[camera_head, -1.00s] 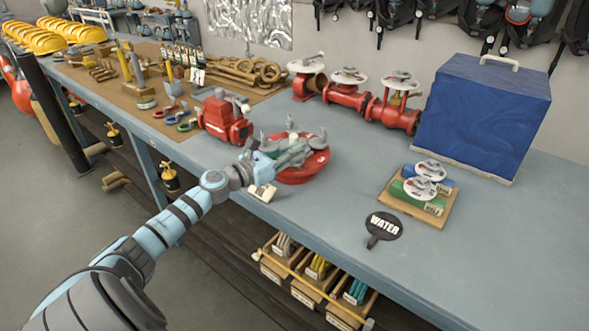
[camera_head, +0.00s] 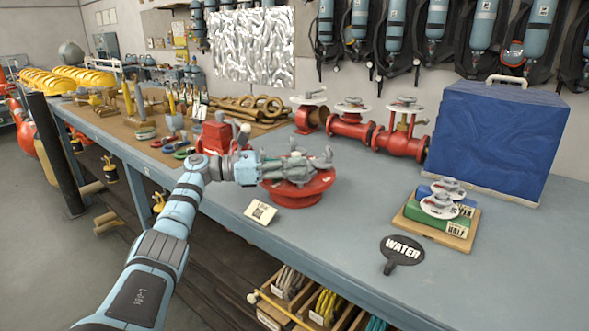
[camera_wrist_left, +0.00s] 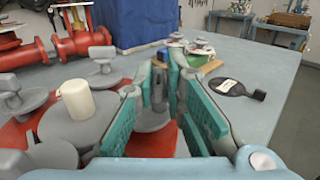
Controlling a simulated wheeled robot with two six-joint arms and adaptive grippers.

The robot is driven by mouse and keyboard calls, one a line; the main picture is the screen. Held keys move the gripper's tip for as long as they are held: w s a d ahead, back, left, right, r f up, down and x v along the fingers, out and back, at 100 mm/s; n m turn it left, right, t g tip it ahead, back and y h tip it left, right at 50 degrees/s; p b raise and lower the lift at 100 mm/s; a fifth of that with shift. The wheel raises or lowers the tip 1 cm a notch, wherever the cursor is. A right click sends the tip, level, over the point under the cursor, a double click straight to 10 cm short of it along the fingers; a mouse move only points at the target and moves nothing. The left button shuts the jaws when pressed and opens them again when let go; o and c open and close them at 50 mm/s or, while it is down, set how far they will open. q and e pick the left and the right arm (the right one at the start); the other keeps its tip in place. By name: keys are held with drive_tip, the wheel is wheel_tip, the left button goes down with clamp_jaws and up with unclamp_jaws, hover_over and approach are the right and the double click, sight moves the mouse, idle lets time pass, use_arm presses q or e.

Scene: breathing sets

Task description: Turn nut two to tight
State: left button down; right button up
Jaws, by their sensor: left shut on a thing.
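A round red flange (camera_head: 300,190) lies on the grey-blue bench near its front edge; it also shows in the left wrist view (camera_wrist_left: 150,142). Grey winged nuts stand around it, such as one at the left (camera_wrist_left: 103,68). A short white cylinder (camera_wrist_left: 76,100) stands among them. My left gripper (camera_head: 312,162) reaches over the flange from the left. In the left wrist view its teal-padded fingers (camera_wrist_left: 165,82) are shut on a grey nut (camera_wrist_left: 158,88), which they partly hide. I cannot read which number this nut has. My right gripper is not in view.
A small printed card (camera_head: 260,212) stands before the flange. A red valve (camera_head: 217,138) is behind my wrist. Red pipe fittings (camera_head: 350,128) and a blue covered box (camera_head: 497,138) are at the back. A WATER tag (camera_head: 402,250) lies at the right front, with clear bench around it.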

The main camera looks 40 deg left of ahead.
use_arm(q)
drive_tip(key=shift+f, duration=0.15)
drive_tip(key=c, duration=1.7)
unclamp_jaws()
drive_tip(key=shift+w, duration=0.1)
drive_tip(key=v, duration=1.2)
